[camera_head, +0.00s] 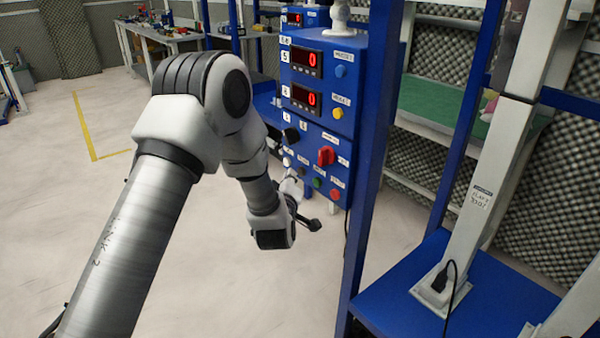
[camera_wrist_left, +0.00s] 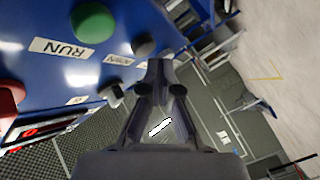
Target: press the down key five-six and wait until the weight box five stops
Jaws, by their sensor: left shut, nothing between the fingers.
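A blue control panel (camera_head: 330,122) carries red number displays (camera_head: 306,60), (camera_head: 311,99), each reading 0, and several coloured keys. In the left wrist view a dark grey key (camera_wrist_left: 143,45) sits beside a label that seems to read DOWN (camera_wrist_left: 118,60). My left gripper (camera_wrist_left: 160,68) is shut and empty, its tips close to that dark key; I cannot tell whether they touch it. In the head view my left wrist hangs in front of the panel's lower part, and the fingertips are mostly hidden. I cannot make out weight box five. My right gripper is out of view.
A red rotary knob (camera_head: 326,156) sticks out above the lower keys. A blue frame post (camera_head: 372,150) stands right of the panel. The floor at left is open.

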